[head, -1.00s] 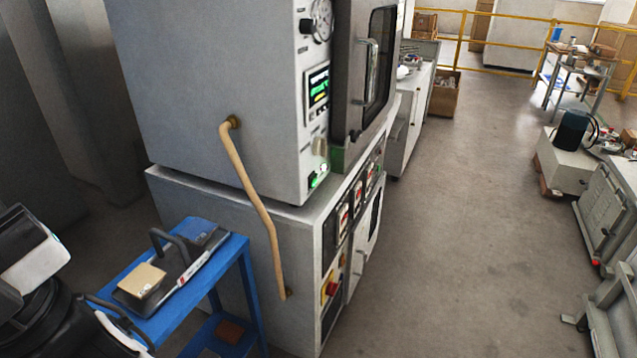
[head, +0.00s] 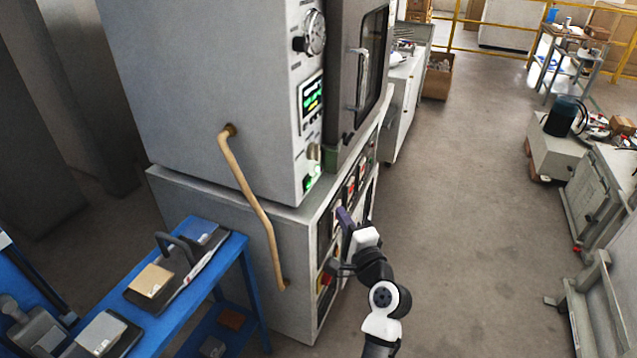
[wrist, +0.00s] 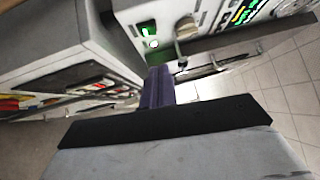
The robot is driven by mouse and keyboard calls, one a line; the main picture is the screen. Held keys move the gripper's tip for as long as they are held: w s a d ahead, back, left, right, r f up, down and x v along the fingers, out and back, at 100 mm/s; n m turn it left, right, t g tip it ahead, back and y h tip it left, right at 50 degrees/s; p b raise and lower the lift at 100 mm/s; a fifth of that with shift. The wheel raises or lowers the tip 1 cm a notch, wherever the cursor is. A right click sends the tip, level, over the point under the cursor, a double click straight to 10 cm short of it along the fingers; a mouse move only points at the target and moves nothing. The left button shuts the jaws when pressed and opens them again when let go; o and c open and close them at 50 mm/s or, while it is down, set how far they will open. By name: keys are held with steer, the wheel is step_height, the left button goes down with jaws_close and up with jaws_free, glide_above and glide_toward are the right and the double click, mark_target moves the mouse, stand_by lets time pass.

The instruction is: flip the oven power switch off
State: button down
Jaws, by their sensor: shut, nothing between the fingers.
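The oven (head: 165,90) is a large grey cabinet at the left in the head view. Its green-lit power switch (head: 308,183) is low on the narrow front panel, below the display. In the wrist view the lit switch (wrist: 149,43) is near the top middle, beside a grey knob (wrist: 187,29). My gripper (head: 345,218) is in front of the lower cabinet, below and to the right of the switch. Its purple fingers (wrist: 157,88) are shut and empty, pointing toward the panel. They look apart from the switch; the exact gap is hard to tell.
The oven door handle (head: 358,80) sticks out to the right of the panel. A tan pipe (head: 247,190) runs down the oven's side. A blue cart (head: 175,318) with blocks stands at lower left. The floor (head: 455,220) to the right is open.

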mark_target(309, 184)
steer(key=shift+s+d+f+m, duration=0.3)
steer(key=shift+d+f, duration=0.3)
steer(key=shift+d, duration=0.25)
steer(key=s+a+p+x, duration=0.1)
steer(key=p+x, duration=0.3)
steer(key=x, duration=0.9)
steer(key=shift+a, duration=0.75)
steer(key=shift+s+a, duration=0.1)
